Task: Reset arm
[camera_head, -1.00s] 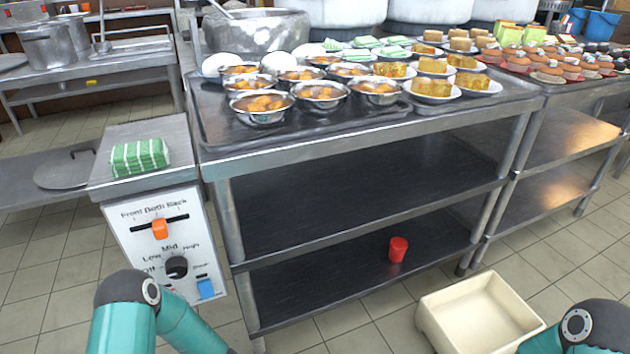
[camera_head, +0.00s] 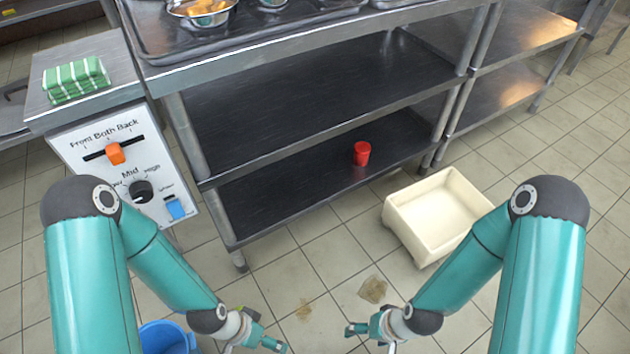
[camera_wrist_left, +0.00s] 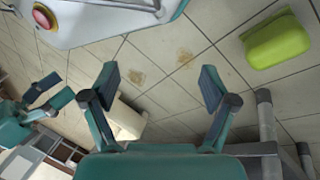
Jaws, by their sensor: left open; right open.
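My left gripper (camera_head: 262,337) hangs low over the tiled floor in the head view, at the bottom left of centre. In the left wrist view its two fingers (camera_wrist_left: 158,88) stand wide apart with nothing between them. My right gripper (camera_head: 366,338) is at the bottom, right of centre, facing the left one with a gap between them. It is open and no object shows in it. Both arms are bent down in front of me, roughly mirrored.
A steel shelf unit (camera_head: 330,88) stands ahead, with a red cup (camera_head: 362,153) on its lower shelf. A cream bin (camera_head: 440,215) and a blue bucket (camera_head: 165,340) stand on the floor. A control panel (camera_head: 125,165) is at left. A green object (camera_wrist_left: 276,42) lies in the wrist view.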

